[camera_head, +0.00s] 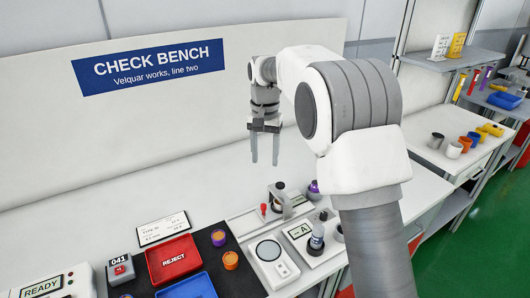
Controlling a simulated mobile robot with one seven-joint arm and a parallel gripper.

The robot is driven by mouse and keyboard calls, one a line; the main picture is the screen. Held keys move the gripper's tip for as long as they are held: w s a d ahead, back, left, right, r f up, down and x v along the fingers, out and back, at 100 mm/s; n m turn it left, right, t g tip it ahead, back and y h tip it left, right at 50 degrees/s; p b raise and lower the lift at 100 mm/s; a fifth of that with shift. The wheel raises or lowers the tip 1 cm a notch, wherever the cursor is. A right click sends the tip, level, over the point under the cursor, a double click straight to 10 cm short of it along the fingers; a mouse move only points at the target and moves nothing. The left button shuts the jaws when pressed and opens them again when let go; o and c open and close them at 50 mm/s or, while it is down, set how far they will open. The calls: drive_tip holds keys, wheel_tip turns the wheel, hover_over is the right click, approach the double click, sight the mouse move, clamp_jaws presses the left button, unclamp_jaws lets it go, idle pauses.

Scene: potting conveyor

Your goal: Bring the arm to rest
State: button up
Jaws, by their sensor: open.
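My arm rises from the lower right and bends over the bench. My gripper (265,150) hangs at its end, with the fingers pointing down. The two fingers are apart and nothing is between them. The gripper is above the back part of the white bench, in front of the white back panel, clear of the objects below. My forearm hides part of the bench's right side.
The bench holds a red REJECT tray (174,261), a blue tray (188,287), a counter reading 041 (119,271), a round-plate device (270,258) and a READY display (40,287). A side table with cups (454,149) and shelves stand at right.

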drive_tip(key=shift+r, duration=0.25)
drive_tip(key=s+d+r+n+t, duration=0.1)
drive_tip(key=s+d+r, duration=0.4)
drive_tip(key=s+r, duration=0.15)
drive_tip(key=s+d+r+t, duration=0.2)
drive_tip(key=s+d+r, duration=0.3)
drive_tip(key=s, duration=0.2)
drive_tip(key=s+d+f+n+t, duration=0.1)
drive_tip(key=s+d+f, duration=0.1)
drive_tip(key=s, duration=0.7)
drive_tip(key=s+d+f+t, duration=0.1)
drive_tip(key=s+d, duration=0.3)
drive_tip(key=s, duration=0.6)
drive_tip(key=shift+f+n+t, duration=0.3)
drive_tip(key=shift+f+n, duration=0.1)
drive_tip(key=shift+f, duration=0.1)
